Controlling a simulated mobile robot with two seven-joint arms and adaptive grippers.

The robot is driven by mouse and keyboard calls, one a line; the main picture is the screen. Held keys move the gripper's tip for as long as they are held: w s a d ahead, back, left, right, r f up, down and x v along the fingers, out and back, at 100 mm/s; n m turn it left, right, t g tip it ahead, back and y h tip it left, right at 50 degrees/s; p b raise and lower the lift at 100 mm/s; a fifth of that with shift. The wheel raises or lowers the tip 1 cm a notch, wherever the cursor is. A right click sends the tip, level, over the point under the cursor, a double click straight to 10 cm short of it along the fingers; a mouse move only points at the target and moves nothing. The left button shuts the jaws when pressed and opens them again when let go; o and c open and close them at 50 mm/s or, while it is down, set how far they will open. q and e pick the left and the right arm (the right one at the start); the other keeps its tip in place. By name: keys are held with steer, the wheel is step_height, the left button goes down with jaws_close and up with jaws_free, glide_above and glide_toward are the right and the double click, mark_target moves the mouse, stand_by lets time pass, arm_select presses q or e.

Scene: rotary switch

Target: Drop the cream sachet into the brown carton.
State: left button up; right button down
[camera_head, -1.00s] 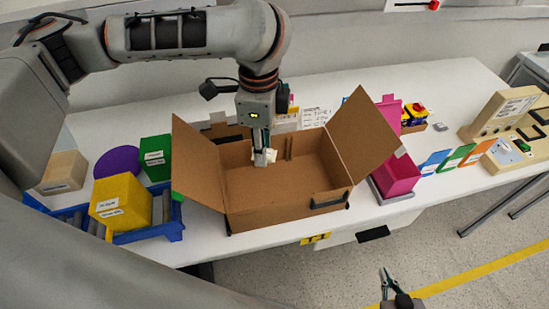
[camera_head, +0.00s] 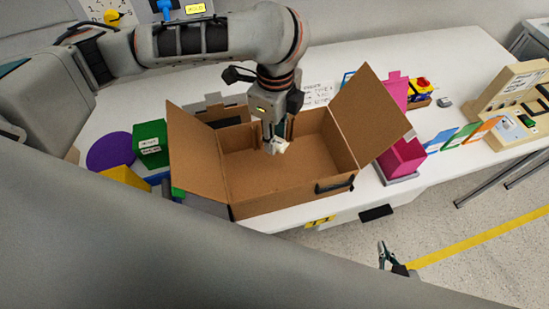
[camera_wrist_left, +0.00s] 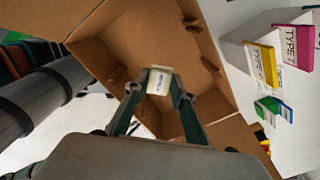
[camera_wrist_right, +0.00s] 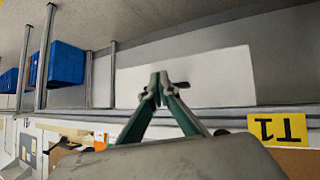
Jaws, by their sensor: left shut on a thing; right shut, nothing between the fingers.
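The brown carton (camera_head: 262,197) stands open on the white table, with its side flaps spread out. My left gripper (camera_head: 275,142) points down over the carton's opening. It is shut on the cream sachet (camera_head: 279,147). In the left wrist view the sachet (camera_wrist_left: 160,80) has dark print and sits between the fingertips (camera_wrist_left: 158,88), with the carton's inside (camera_wrist_left: 150,40) behind it. My right gripper (camera_head: 384,250) is low in front of the table, away from the carton. In the right wrist view its fingertips (camera_wrist_right: 160,85) meet with nothing between them.
Left of the carton are a green box (camera_head: 150,145), a purple round thing (camera_head: 112,152) and a yellow box (camera_head: 126,176). A pink bin (camera_head: 402,158) stands close to its right. Coloured cards (camera_head: 463,134) lie further right. A yellow T1 label (camera_wrist_right: 277,128) shows in the right wrist view.

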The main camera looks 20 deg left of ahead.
arm_select(q)
steer(key=shift+f+b, duration=0.4)
steer(key=shift+f, duration=0.15)
steer(key=shift+f+b, duration=0.3)
steer(key=shift+b, duration=0.25)
steer(key=shift+w, duration=0.1)
steer(key=o, duration=0.8)
arm_select(e)
steer(key=shift+w+a+r+y, duration=0.1)
steer(key=shift+w+a+y, duration=0.1)
steer(key=shift+w+a, duration=0.35)
steer(key=shift+w+a+r+y, duration=0.1)
steer(key=shift+w+a+y, duration=0.1)
steer(key=shift+a, duration=0.5)
steer(key=shift+f, duration=0.1)
arm_select(q)
step_height(320, 180, up, 12)
